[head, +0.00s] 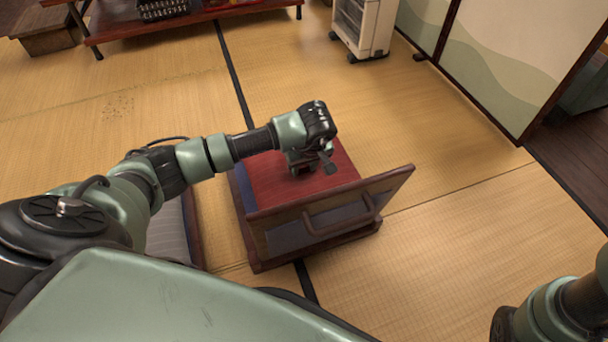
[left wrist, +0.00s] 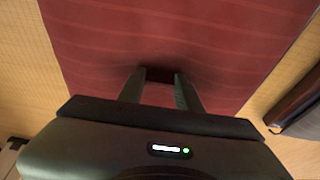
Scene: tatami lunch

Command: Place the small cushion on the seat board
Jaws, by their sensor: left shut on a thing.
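The small cushion (head: 265,184) is red with faint lighter stripes. It lies over the seat of a low wooden chair and covers most of the seat board. A strip of the chair's seat (head: 240,192) shows along the cushion's left side. In the left wrist view the cushion (left wrist: 210,45) fills most of the picture. My left gripper (head: 302,170) is above the cushion, pointing down. Its fingers (left wrist: 160,75) are shut on the cushion's fabric. The backrest hides the cushion's near part. My right gripper is not in view; only part of my right arm shows at bottom right.
The chair's wooden backrest (head: 398,181), with a handle (head: 340,226), rises on the near side. A grey pad (head: 168,236) with a wooden edge lies to the left. A white heater (head: 364,26) and a low red table (head: 205,14) stand behind. The tatami at right (head: 470,245) is clear.

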